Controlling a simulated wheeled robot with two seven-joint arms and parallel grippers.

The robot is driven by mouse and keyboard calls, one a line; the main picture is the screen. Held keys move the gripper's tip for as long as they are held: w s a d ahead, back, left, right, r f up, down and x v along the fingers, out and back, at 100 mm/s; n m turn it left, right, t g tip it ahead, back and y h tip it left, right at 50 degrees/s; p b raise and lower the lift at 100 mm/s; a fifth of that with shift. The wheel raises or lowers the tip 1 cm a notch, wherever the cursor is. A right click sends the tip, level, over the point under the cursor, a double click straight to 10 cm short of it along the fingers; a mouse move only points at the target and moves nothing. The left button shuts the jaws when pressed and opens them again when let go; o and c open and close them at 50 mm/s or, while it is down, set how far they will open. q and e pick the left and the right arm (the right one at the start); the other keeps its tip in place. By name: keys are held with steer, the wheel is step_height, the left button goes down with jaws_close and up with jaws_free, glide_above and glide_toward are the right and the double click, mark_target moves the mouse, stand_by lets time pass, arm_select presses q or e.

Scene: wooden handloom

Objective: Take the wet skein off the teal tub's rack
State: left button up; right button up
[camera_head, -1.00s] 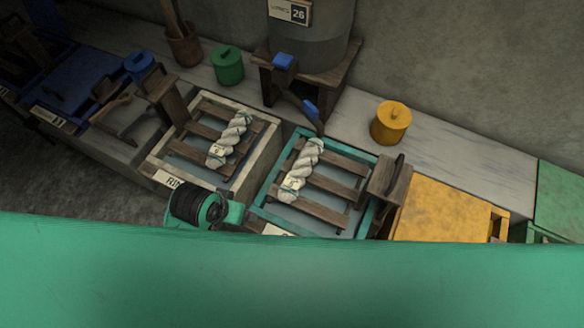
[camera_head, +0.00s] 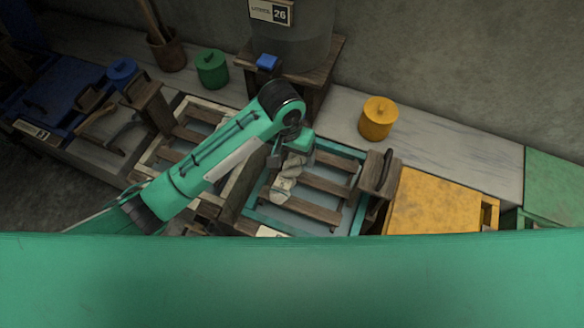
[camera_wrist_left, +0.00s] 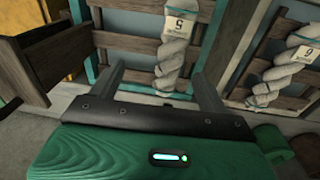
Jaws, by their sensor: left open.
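The wet skein (camera_head: 285,182) is a whitish twisted hank lying across the wooden rack (camera_head: 312,208) of the teal tub (camera_head: 342,148). My left gripper (camera_head: 290,153) is over the skein's far end and hides that part. In the left wrist view the skein (camera_wrist_left: 178,50) carries a tag reading 5, and its near end shows between the two spread fingers of my left gripper (camera_wrist_left: 158,74). The gripper is open. I cannot tell how much height is left between fingers and skein. My right gripper is not in view.
A second skein tagged 6 (camera_wrist_left: 285,72) lies on the neighbouring rack; my arm covers it in the head view. A wooden block with a handle (camera_head: 376,172) stands at the teal tub's right side. A yellow lidded pot (camera_head: 378,119) stands behind, a yellow tub (camera_head: 432,202) right.

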arm_select(q)
steer(key=w+r+y, duration=0.1)
steer(key=w, duration=0.1)
steer(key=p, duration=0.1)
glide_above(291, 169)
steer(key=f, duration=0.8)
steer(key=shift+s+a, duration=0.1)
steer(key=shift+s, duration=0.15)
steer(key=f, duration=0.1)
steer(key=f+p, duration=0.1)
steer(key=f, duration=0.2)
steer(key=shift+w+f+p, duration=0.25)
steer(key=shift+f+p, duration=0.05)
steer(key=shift+p, duration=0.05)
steer(key=shift+f, duration=0.55)
steer(key=c, duration=1.1)
steer(key=shift+r, duration=0.1)
steer(key=shift+c, duration=0.2)
